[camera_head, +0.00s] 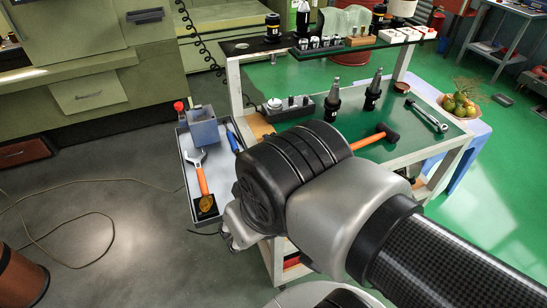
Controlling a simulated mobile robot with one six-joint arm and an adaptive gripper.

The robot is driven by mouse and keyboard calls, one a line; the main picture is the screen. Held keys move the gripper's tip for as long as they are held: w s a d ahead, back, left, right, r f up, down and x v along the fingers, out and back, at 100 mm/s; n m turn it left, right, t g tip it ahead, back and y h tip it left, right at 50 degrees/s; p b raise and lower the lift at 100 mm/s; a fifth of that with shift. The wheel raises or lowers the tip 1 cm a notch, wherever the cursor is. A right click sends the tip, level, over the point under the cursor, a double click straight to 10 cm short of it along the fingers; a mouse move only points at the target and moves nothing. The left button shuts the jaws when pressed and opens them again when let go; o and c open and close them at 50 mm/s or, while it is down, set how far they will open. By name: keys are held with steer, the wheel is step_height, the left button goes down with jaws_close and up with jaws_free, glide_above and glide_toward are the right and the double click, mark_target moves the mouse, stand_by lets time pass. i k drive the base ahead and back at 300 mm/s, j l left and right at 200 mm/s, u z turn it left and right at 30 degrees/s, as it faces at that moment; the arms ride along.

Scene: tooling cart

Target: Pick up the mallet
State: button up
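The mallet (375,138) lies on the green top of the tooling cart (401,155). It has an orange handle and a black head at its right end. The left end of its handle is hidden behind my arm. My arm crosses the front of the cart from the lower right, and its large joint covers the near left part of the cart top. My gripper cannot be made out; only arm links show.
Two black tool holders (333,104) stand upright behind the mallet. A ratchet wrench (426,116) lies to the right. A side tray (182,163) holds an orange-handled adjustable wrench (200,177) and a grey bin (204,132). An upper shelf (338,48) carries small parts.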

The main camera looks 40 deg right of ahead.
mark_target(393, 137)
steer(key=z, duration=1.85)
steer(key=i+l+u, duration=0.35)
steer(key=i+l, duration=0.15)
steer(key=i+l+u, duration=0.4)
steer(key=l, duration=0.2)
steer(key=i, duration=0.05)
